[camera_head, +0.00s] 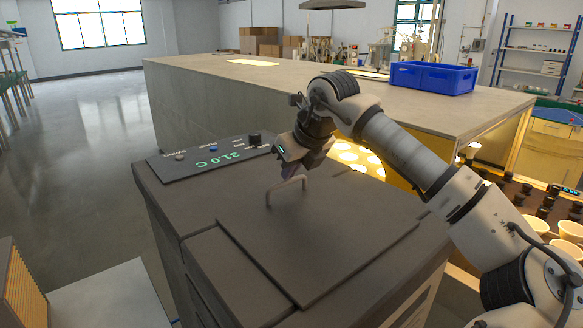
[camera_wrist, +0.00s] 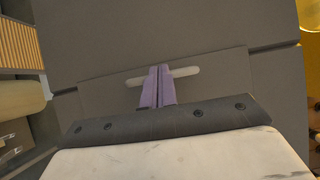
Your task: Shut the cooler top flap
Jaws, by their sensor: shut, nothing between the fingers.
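The cooler (camera_head: 180,240) is a dark grey box in the lower middle of the head view. Its top flap (camera_head: 310,235) is a flat panel that appears to lie level with the top. My gripper (camera_head: 291,172) is just above and behind the handle. In the wrist view my gripper's purple fingers (camera_wrist: 158,82) are shut together and empty, over the light handle (camera_wrist: 184,72). I cannot tell whether they touch it. The flap's far edge is partly hidden by my gripper.
A long counter (camera_head: 220,72) with a blue crate (camera_head: 433,77) stands behind. Lit lamps glow below it. Open floor (camera_head: 90,130) lies to the left.

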